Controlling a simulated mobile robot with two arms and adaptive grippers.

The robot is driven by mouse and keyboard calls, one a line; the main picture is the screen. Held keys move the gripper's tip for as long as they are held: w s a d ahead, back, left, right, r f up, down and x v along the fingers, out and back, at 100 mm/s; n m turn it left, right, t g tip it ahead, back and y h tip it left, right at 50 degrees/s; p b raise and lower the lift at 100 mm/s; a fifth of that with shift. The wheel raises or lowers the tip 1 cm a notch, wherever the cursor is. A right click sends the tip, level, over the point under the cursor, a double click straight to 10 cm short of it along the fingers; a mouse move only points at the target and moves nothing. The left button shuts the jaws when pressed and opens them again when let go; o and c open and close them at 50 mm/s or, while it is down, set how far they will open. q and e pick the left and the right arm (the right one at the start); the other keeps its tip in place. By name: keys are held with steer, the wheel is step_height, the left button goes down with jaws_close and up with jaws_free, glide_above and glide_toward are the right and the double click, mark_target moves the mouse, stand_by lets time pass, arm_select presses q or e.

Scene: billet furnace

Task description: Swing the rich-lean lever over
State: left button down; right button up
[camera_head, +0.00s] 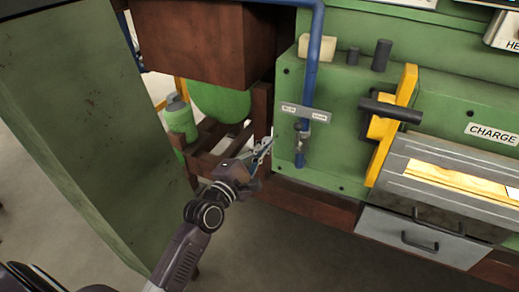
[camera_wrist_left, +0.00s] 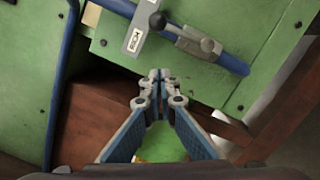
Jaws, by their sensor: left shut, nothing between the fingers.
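The rich-lean lever (camera_head: 302,127) is a small grey lever on a blue vertical pipe, just under a grey label plate (camera_head: 305,112) on the green furnace panel. In the left wrist view the lever (camera_wrist_left: 185,34) shows a dark ball knob at one end, lying near the plate, and a grey valve body on the pipe. The plate's lettering is small; one end seems to read RICH. My left gripper (camera_head: 266,146) is shut and empty, to the left of and a little below the lever, apart from it. Its closed fingertips (camera_wrist_left: 160,76) show below the knob. My right gripper is out of view.
A yellow bracket with a dark handle (camera_head: 392,110) stands right of the lever, above a grey CHARGE tray (camera_head: 440,170) and a drawer (camera_head: 420,238). Green bottles (camera_head: 179,118) and brown frame beams lie behind my gripper. A large green panel (camera_head: 70,120) stands left.

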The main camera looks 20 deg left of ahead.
mark_target(297, 137)
arm_select(q)
steer(key=w+d+r+p, duration=0.2)
steer(key=w+d+p, duration=0.1)
steer(key=w+d, duration=0.1)
steer(key=shift+w, duration=0.2)
steer(key=shift+w+d, duration=0.1)
